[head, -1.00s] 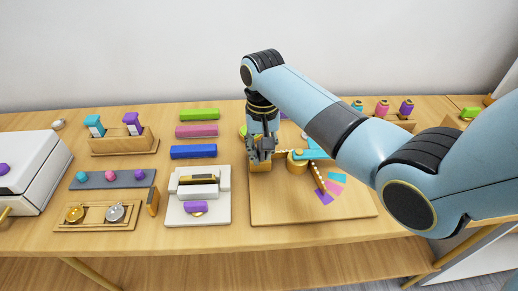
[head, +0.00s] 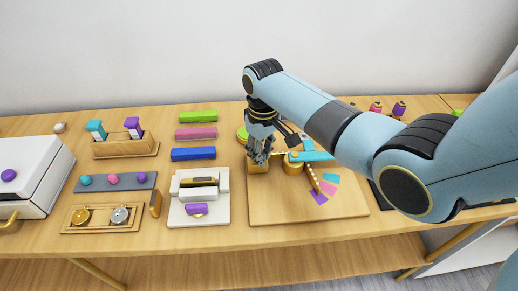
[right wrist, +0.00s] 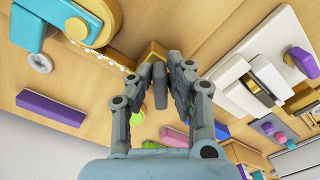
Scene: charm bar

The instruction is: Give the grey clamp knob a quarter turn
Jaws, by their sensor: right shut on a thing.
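The grey clamp knob (right wrist: 160,86) shows in the right wrist view as a small upright grey block between my fingertips. My right gripper (right wrist: 160,72) is shut on it, one finger on each side. In the head view my right gripper (head: 260,157) points down over a small wooden block (head: 257,169) at the left of the wooden board (head: 285,208); the knob is hidden there by the fingers. The block also shows in the right wrist view (right wrist: 152,54). My left gripper is not in view.
A white press-like device (head: 199,212) and coloured bars (head: 195,132) lie left. The board's front is bare.

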